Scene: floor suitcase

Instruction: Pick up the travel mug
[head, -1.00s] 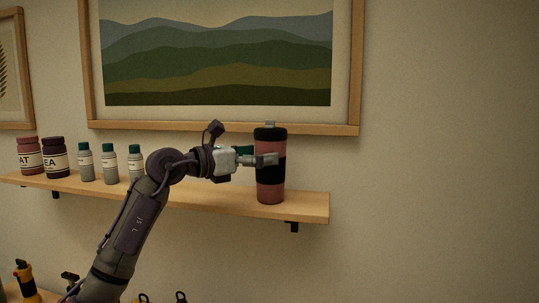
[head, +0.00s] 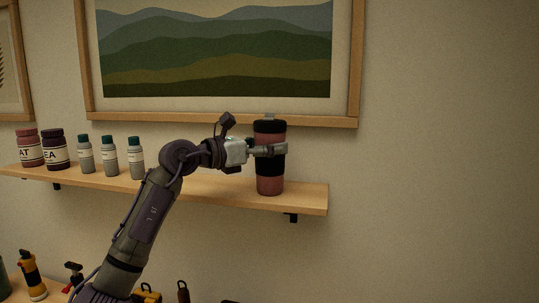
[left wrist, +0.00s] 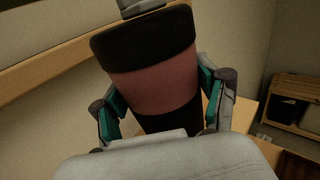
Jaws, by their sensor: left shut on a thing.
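The travel mug (head: 270,182) is dusty red with a black lid and a black middle band. It stands upright near the right end of the wall shelf (head: 308,198). My left gripper (head: 272,150) reaches in from the left and is shut on the mug at its upper band. In the left wrist view, the mug (left wrist: 155,85) fills the space between the teal finger pads of the gripper (left wrist: 168,98). The mug's base appears to rest on the shelf. My right gripper is in neither view.
Several small bottles (head: 109,160) with green caps and two labelled jars (head: 55,153) stand on the shelf's left part. A framed landscape picture (head: 215,115) hangs above. The wall at right is clear.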

